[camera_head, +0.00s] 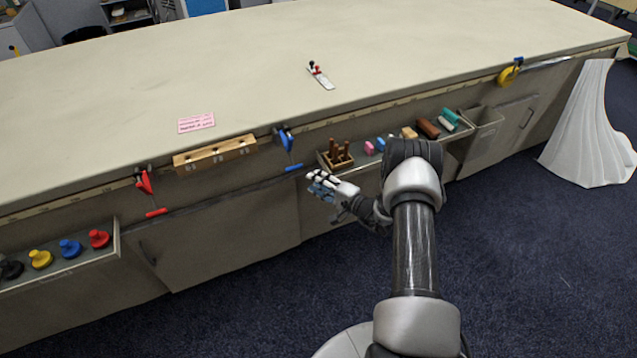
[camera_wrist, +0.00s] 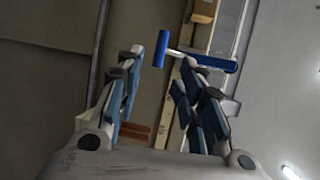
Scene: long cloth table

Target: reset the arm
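My gripper (camera_head: 330,186) hangs in front of the long table's front side, below its top edge, with the arm reaching in from the lower right. In the wrist view my gripper (camera_wrist: 160,68) has its blue-padded fingers apart, with nothing held between them. A blue clamp (camera_head: 286,140) is fixed on the table's front edge, above and left of my gripper in the head view. In the wrist view a blue T-shaped part (camera_wrist: 208,62) shows beyond the fingertips; whether it touches a finger I cannot tell.
The tabletop (camera_head: 130,90) is mostly clear, with a pink card (camera_head: 196,122) and a small red-and-white device (camera_head: 320,75). A wooden block (camera_head: 215,155), red clamp (camera_head: 144,182) and yellow clamp (camera_head: 510,71) line the front edge. Open drawers hold a peg box (camera_head: 338,156) and colored knobs (camera_head: 70,248).

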